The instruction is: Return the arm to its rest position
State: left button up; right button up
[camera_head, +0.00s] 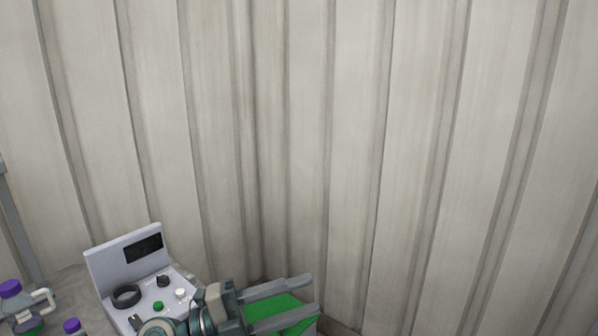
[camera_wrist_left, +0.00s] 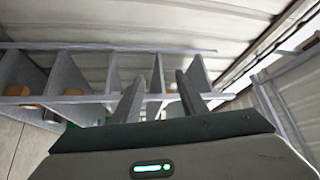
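My left gripper (camera_head: 313,294) is at the lower middle of the head view, with its two grey fingers pointing right. The fingers are apart and I see nothing held between them. In the left wrist view the same gripper (camera_wrist_left: 168,84) shows two separated fingers pointing up toward a shelf rack. My right gripper is in neither view.
A grey control panel (camera_head: 125,262) with knobs and a dark display stands left of the gripper. Purple-capped containers (camera_head: 10,289) are at the lower left. A green-topped object (camera_head: 283,308) lies behind the fingers. A corrugated wall (camera_head: 350,130) fills the background. The wrist view shows a divided rack (camera_wrist_left: 70,72).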

pick_arm(q)
jog(key=w+a+n+t+y, duration=0.3)
jog(key=a+n+t+y, duration=0.75)
jog(key=n+t, duration=0.65)
jog(key=s+a+f+n+g+y, duration=0.2)
jog(key=a+f+n+g+y, duration=0.1)
jog(key=a+f+n+y, duration=0.4)
jog(key=s+a+f+n+g+y, duration=0.1)
jog(key=a+f+n+g+y, duration=0.2)
jog(key=f, duration=0.6)
jog(key=s+a+f+n+g, duration=0.1)
jog(key=s+a+f+g, duration=0.15)
jog(key=s+f, duration=0.5)
jog(key=s+a+f+n+g, duration=0.1)
jog(key=s+f+g, duration=0.3)
jog(key=s+f, duration=0.3)
jog(key=s+d+f+g+h, duration=0.15)
jog(key=s+f+g, duration=0.5)
jog(key=s, duration=0.85)
notch_tip(320, 180, down, 29)
jog(key=g, duration=0.1)
jog(key=s+a+f+m+g+b, duration=0.1)
jog(key=s+a+f, duration=0.1)
jog(key=s+f, duration=1.6)
jog(key=shift+s+a+f, duration=0.25)
jog(key=shift+a+f, duration=0.15)
jog(key=shift+f, duration=0.05)
